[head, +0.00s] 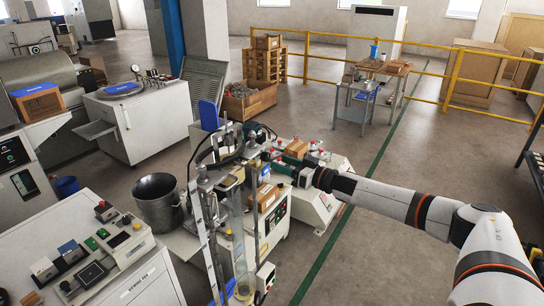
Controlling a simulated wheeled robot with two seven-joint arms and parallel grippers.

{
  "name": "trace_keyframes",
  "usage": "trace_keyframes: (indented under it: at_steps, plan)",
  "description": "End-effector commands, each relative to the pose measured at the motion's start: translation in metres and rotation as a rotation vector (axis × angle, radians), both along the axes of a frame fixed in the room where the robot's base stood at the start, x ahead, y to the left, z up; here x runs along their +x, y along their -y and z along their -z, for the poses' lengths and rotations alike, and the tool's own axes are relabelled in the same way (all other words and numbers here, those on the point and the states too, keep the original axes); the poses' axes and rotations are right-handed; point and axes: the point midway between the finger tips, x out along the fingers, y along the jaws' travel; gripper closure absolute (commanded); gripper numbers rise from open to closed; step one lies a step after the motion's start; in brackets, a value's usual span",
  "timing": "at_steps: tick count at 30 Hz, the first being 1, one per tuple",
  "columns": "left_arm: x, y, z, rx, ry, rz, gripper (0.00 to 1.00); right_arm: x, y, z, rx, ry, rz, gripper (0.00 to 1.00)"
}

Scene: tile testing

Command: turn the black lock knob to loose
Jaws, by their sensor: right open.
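My right arm comes in from the right, and my right gripper (279,160) is at the upper part of a metal column test stand (204,215). The gripper is open, and its fingertips are small and partly lost among the stand's dark and green parts. I cannot make out the black lock knob clearly; it is too small or hidden by the gripper and the clutter there. I cannot tell whether the fingers touch anything. My left gripper is not in view.
A metal bucket (157,203) stands left of the stand. A white control desk (120,273) fills the lower left. White machine cabinets (312,207) stand close under my right gripper. A yellow railing (425,70) crosses behind. The floor at right (400,255) is clear.

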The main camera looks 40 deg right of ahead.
Motion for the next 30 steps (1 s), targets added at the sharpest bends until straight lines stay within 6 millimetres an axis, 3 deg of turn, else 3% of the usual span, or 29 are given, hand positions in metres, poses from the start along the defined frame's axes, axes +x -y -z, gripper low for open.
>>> trace_keyframes:
  at_steps: [7, 19, 20, 27, 30]
  plan:
    - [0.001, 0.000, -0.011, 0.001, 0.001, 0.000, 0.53, 0.034, -0.013, -0.002, 0.000, 0.001, -0.001, 0.52]
    - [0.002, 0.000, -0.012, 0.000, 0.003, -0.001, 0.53, 0.042, -0.016, 0.000, -0.001, 0.000, -0.001, 0.52]
    - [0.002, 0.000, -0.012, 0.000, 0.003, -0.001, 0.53, 0.042, -0.016, 0.000, -0.001, 0.000, -0.001, 0.53]
    - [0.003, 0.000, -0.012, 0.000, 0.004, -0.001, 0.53, 0.042, -0.016, 0.000, -0.001, 0.000, -0.001, 0.93]
    - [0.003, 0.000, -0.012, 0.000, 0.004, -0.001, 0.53, 0.041, -0.016, 0.000, -0.002, 0.000, 0.000, 0.96]
